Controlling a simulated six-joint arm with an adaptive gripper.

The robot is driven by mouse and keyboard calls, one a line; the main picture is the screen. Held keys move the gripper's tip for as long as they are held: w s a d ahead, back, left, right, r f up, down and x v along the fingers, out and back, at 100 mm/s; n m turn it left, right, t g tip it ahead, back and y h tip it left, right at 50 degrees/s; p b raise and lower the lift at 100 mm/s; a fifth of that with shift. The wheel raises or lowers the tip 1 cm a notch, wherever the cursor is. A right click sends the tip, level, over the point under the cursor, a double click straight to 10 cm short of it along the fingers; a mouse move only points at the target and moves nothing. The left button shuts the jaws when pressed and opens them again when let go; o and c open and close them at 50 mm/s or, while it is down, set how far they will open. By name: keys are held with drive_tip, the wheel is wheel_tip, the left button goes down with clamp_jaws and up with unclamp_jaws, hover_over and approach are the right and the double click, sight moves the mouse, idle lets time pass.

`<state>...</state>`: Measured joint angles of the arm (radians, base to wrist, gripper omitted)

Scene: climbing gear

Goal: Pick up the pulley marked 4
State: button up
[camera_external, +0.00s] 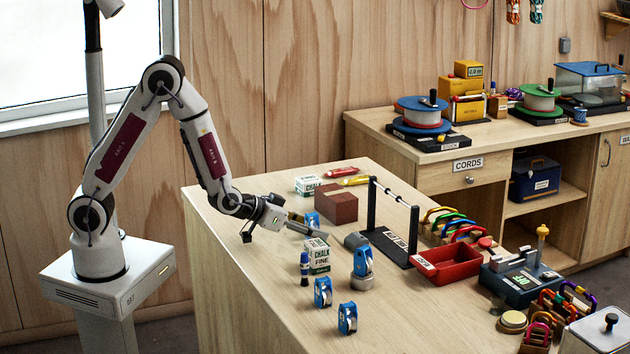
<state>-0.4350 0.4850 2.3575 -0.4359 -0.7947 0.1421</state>
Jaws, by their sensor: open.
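Several blue pulleys are on the wooden table. One (362,262) sits on a round grey base. Two more, a pulley (322,292) and another pulley (347,318), stand near the front edge. A further blue item (312,219), probably a pulley, is partly hidden behind my gripper. The numbers on them are too small to read, so I cannot tell which is marked 4. My gripper (278,234) is open and empty, with its fingers spread above the table's left part, left of the chalk box and apart from the front pulleys.
A brown block (336,204), a black rack (394,246) and a red tray (446,265) lie beyond. The table's near left (255,285) is clear.

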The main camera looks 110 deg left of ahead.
sight(312, 214)
idle(0.5)
drive_tip(key=c, duration=1.3)
drive_tip(key=shift+o, duration=0.2)
drive_tip(key=shift+r, duration=0.15)
drive_tip(key=shift+r, duration=4.85)
